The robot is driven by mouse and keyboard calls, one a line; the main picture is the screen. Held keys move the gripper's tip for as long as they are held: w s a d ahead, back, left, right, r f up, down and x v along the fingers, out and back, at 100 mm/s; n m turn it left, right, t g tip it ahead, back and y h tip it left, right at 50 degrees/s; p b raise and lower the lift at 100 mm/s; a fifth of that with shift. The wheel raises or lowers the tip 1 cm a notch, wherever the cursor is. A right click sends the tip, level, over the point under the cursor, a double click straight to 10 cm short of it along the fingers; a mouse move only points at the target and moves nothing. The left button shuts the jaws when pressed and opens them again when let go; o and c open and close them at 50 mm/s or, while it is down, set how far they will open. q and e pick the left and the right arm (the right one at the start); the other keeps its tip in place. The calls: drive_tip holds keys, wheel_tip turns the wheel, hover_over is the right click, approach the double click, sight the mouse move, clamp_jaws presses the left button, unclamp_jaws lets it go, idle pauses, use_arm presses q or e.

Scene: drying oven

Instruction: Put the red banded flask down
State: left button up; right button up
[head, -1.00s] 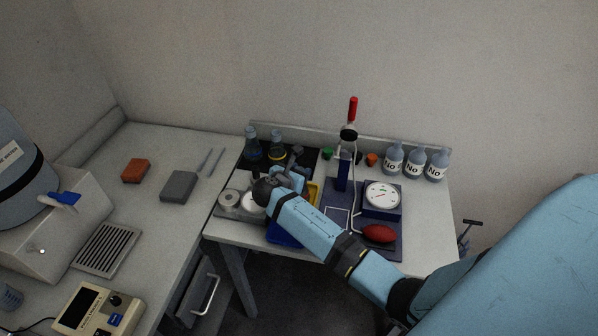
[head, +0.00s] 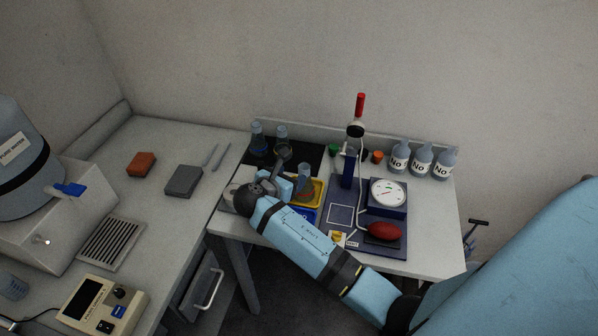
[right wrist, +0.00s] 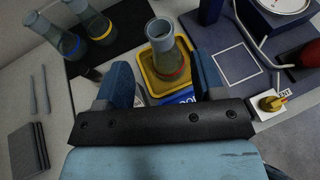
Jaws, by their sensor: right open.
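The red banded flask (right wrist: 165,52) stands upright in the yellow tray (right wrist: 151,82) in the right wrist view. In the head view the flask (head: 304,181) shows just right of my right gripper (head: 287,184), on the yellow tray (head: 319,190). My right gripper (right wrist: 164,82) is open and empty, its blue fingers apart on the near side of the flask. No finger appears to touch the glass. My left gripper is out of view.
Two more flasks stand on the black mat (right wrist: 118,42), one with a blue band (right wrist: 72,44). A dial gauge (head: 388,193), red bulb (head: 383,231) and several bottles (head: 421,160) stand to the right.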

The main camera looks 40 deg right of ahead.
drive_tip(key=s+a+f+m+t+y, duration=0.1)
drive_tip(key=s+a+f+y, duration=0.1)
drive_tip(key=s+a+f+m+t+y, duration=0.1)
drive_tip(key=s+a+f+y, duration=0.1)
drive_tip(key=s+a+f, duration=0.1)
drive_tip(key=shift+s+f, duration=0.15)
drive_tip(key=shift+f, duration=0.2)
drive_tip(key=s+a+f+m+t+y, duration=0.1)
drive_tip(key=s+a+f+m+y, duration=0.1)
drive_tip(key=s+m+y, duration=0.2)
drive_tip(key=s+a+f+m+t+y, duration=0.1)
drive_tip(key=s+a+f+m+y, duration=0.2)
drive_tip(key=s+m, duration=0.4)
drive_tip(key=s+a+f+m+t+y, duration=0.1)
drive_tip(key=s+a+f+m+y, duration=0.1)
drive_tip(key=s+m+y, duration=0.3)
drive_tip(key=s+a+m, duration=0.1)
drive_tip(key=s, duration=0.3)
drive_tip(key=shift+f+m+t, duration=0.25)
drive_tip(key=shift+m+t, duration=0.05)
drive_tip(key=shift+a, duration=0.1)
drive_tip(key=shift+r+p, duration=0.5)
